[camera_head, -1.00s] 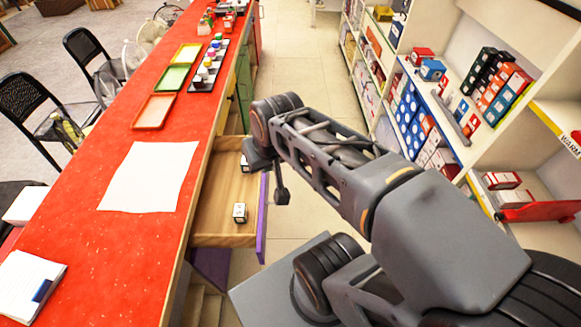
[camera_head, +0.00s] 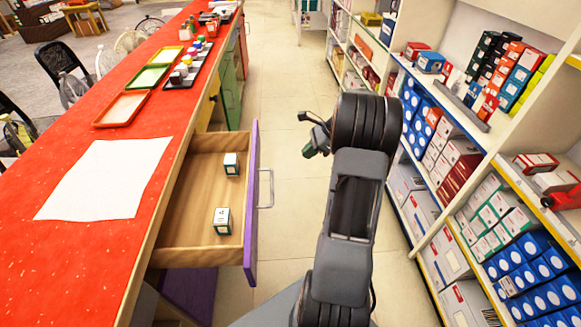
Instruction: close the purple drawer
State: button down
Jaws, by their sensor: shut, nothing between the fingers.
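The purple drawer (camera_head: 251,205) is pulled well out of the red-topped counter on the left. Its purple front with a metal handle (camera_head: 266,188) faces right, toward the aisle. Two small white-and-dark boxes lie in its wooden inside, one (camera_head: 231,164) toward the back and one (camera_head: 222,221) nearer. My gripper (camera_head: 310,143) is to the right of the drawer front and a little beyond it, over the aisle, apart from the drawer. Its fingers are shut and hold nothing. The arm partly hides them.
The red counter (camera_head: 60,255) runs along the left, with a white sheet (camera_head: 106,179) and coloured trays on it. Stocked shelves (camera_head: 470,150) line the right side. The tiled aisle floor (camera_head: 282,90) between them is clear.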

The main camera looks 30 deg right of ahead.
jog(key=w+a+r+b+x, duration=0.1)
jog(key=b+x, duration=0.1)
jog(key=x, duration=1)
jog(key=shift+a, duration=0.5)
